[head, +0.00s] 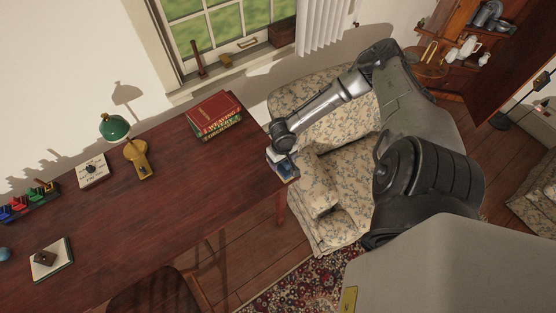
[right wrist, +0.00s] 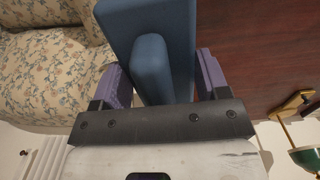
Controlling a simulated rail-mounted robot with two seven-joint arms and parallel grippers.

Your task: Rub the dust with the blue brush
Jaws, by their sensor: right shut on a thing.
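My right gripper (head: 281,153) is over the right end of the dark red-brown desk (head: 190,190), just right of the stacked books. It is shut on the blue brush (right wrist: 178,28), which shows between the purple fingers of the gripper (right wrist: 160,75) in the right wrist view. In the head view, a small blue part of the brush (head: 287,170) shows below the gripper at the desk's corner. I cannot tell if the brush touches the desk. No dust can be made out in either view. My left gripper is not in view.
Red and green books (head: 213,114) lie near the gripper. A floral armchair (head: 330,185) is right beside the desk's end. The desk's middle is clear.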

